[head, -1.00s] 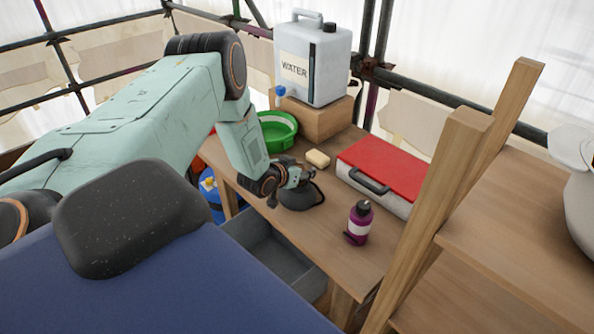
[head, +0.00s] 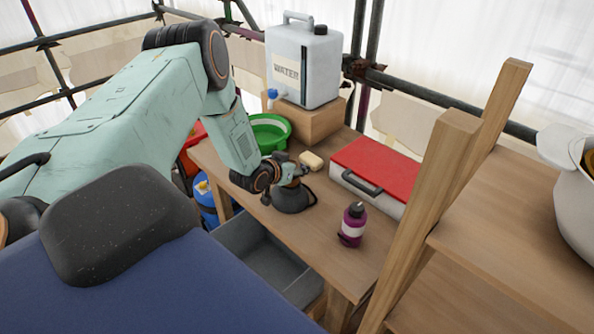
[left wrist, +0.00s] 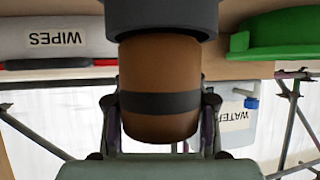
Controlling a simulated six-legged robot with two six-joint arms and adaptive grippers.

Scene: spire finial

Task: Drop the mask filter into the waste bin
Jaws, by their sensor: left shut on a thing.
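My left gripper (head: 289,172) is over the wooden table, shut on a brown cylinder with a dark band (left wrist: 160,80), which looks like the mask filter. The left wrist view shows it between the two fingers. A dark grey round part (left wrist: 160,15) touches the cylinder's far end. In the head view a black rounded thing (head: 293,200), probably the mask, sits on the table right under the gripper. The filter is mostly hidden there by the gripper. A grey open box (head: 268,262) stands below the table's front edge and may be the waste bin. My right gripper is not in view.
A water container (head: 303,65) stands on a wooden block. A wooden post (head: 432,200) rises at right.

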